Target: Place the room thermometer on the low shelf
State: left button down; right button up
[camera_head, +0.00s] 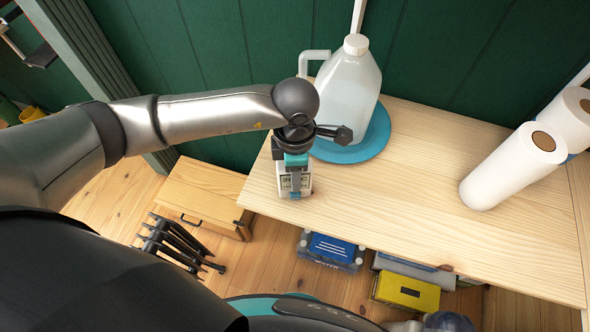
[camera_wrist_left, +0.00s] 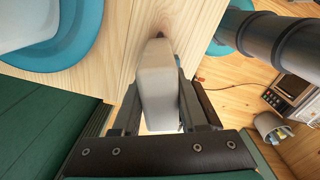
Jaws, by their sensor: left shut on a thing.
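The room thermometer (camera_head: 295,184), a small pale box with a display face, is at the left front corner of the pale wooden tabletop (camera_head: 430,190). My left gripper (camera_head: 293,172) points down from above and is shut on it. In the left wrist view the thermometer (camera_wrist_left: 157,85) shows as a pale block between the fingers of the gripper (camera_wrist_left: 160,112). I cannot tell whether its base touches the wood. A low wooden unit (camera_head: 205,192) stands on the floor to the left; I cannot tell whether it is the low shelf. My right gripper is not in view.
A white jug (camera_head: 348,88) on a blue round mat (camera_head: 372,145) stands close behind the gripper. A blue case (camera_head: 331,250) and a yellow box (camera_head: 405,291) lie below the tabletop. The tabletop's middle is clear.

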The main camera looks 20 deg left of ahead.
pick_arm(q)
jog(key=shift+f, duration=0.2)
jog(key=shift+c, duration=2.2)
grip_release()
jog(key=shift+r, duration=0.1)
jog(key=shift+r, duration=0.1)
notch_tip(320, 180, up, 12)
jog(key=shift+r, duration=0.1)
